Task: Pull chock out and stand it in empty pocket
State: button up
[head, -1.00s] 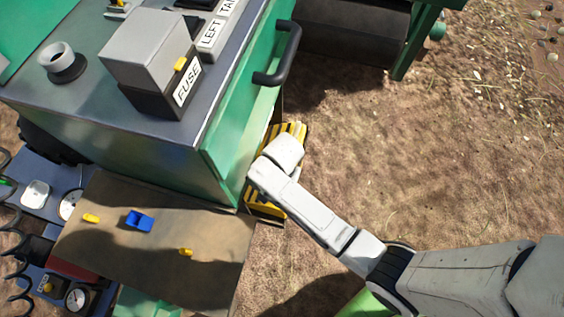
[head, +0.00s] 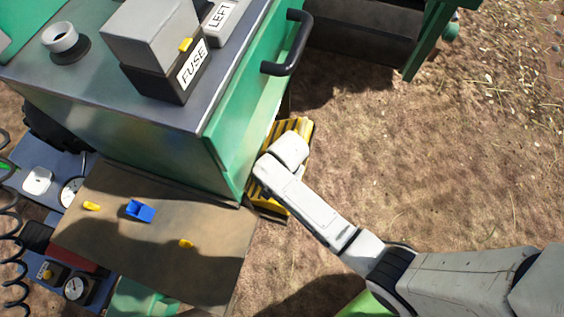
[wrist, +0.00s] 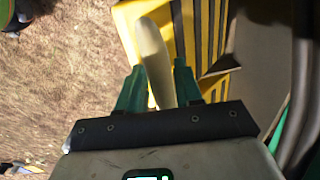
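The chock (head: 301,128) is yellow with black stripes. In the head view it is on the ground against the green machine's lower side, partly covered by my arm. In the wrist view the chock (wrist: 205,40) fills the upper middle, with a cream handle (wrist: 153,50) standing out from it. My gripper (wrist: 159,68) has green fingers on either side of this handle, with a narrow gap showing at the left finger. It looks open around the handle. In the head view my fingers are hidden under my wrist. I cannot make out an empty pocket.
The green machine (head: 170,140) with a black bar handle (head: 292,45) and a fuse box (head: 160,50) stands beside the chock. A brown board (head: 150,250) with small blue and yellow parts is at lower left. Bare ground (head: 420,150) is free at right.

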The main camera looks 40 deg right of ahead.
jog(key=o, duration=0.4)
jog(key=shift+s+d+f, duration=0.2)
jog(key=shift+s+f, duration=0.2)
jog(key=shift+s, duration=0.05)
jog(key=shift+s+f, duration=0.1)
jog(key=r, duration=0.4)
jog(key=r+p, duration=0.1)
jog(key=r, duration=0.3)
jog(key=r+p, duration=0.1)
jog(key=r, duration=0.3)
jog(key=shift+w, duration=0.25)
